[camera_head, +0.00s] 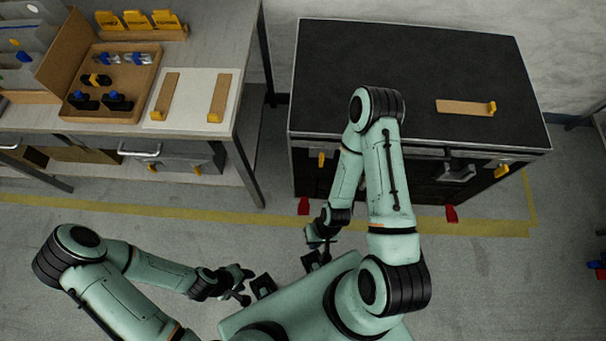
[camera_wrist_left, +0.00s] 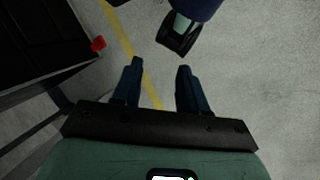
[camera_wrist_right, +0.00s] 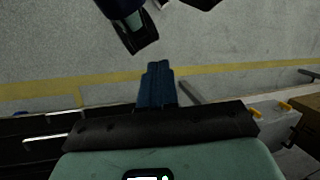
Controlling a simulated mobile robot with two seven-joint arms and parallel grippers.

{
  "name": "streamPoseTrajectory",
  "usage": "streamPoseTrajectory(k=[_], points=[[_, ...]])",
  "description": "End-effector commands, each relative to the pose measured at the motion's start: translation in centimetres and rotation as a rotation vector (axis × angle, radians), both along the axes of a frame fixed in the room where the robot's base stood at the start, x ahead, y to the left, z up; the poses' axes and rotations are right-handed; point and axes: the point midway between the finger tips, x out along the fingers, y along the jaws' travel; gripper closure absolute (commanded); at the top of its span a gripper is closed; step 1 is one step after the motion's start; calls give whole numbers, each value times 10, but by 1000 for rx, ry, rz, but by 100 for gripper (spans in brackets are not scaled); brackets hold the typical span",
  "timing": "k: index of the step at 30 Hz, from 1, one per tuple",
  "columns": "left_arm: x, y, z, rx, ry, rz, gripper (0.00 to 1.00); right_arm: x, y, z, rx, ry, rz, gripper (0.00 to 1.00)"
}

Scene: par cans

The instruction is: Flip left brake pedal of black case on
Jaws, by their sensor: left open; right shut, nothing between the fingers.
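The black case (camera_head: 400,75) stands on the floor at the back right in the head view. Two red brake pedals stick out at its foot, the left brake pedal (camera_head: 303,206) and the right one (camera_head: 451,213). One red pedal (camera_wrist_left: 98,43) also shows in the left wrist view, at the case's dark base; which way it is tipped is too small to tell. My left gripper (camera_head: 244,286) is open and empty, low in front of my body, well apart from the case. My right gripper (camera_head: 318,238) is shut and empty, a little below the left pedal in the picture and not touching it.
A wooden strip (camera_head: 465,107) lies on the case's top. A workbench (camera_head: 243,40) with a wooden tray (camera_head: 145,60) of parts stands at the left. A yellow floor line (camera_head: 130,208) runs in front of bench and case. The floor between my grippers and the case is clear.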

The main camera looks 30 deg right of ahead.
Motion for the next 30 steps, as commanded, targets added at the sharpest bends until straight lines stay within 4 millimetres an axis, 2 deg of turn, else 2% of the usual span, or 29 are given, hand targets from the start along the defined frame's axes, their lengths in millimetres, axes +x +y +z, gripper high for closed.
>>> streamPoseTrajectory(k=[2, 4, 5, 8, 11, 12, 15, 18, 21, 24, 30], points=[[0, 0, -1, 0, 0, 0, 57, 0, 0, -1, -2, 1, -1, 100], [-2, 0, -7, 2, -1, 1, 57, 2, -3, -12, -17, 0, -5, 100], [-3, 1, -13, 3, -3, 3, 57, 3, -6, -20, -29, 1, -8, 100], [-5, 3, -39, 11, -19, 11, 57, 16, -19, -64, -96, -5, -27, 100], [1, 7, -73, 25, -52, 24, 57, 45, -38, -118, -191, -30, -62, 100], [4, 9, -86, 30, -67, 31, 57, 60, -45, -139, -230, -47, -80, 100], [15, 13, -116, 44, -104, 44, 57, 101, -59, -182, -310, -93, -125, 100], [26, 16, -140, 55, -136, 55, 57, 140, -67, -214, -364, -144, -162, 100], [34, 19, -156, 63, -159, 63, 57, 171, -70, -232, -395, -185, -194, 100], [40, 20, -164, 69, -175, 68, 57, 190, -70, -240, -409, -211, -212, 100], [42, 21, -164, 70, -180, 69, 57, 198, -71, -239, -416, -223, -223, 100]])
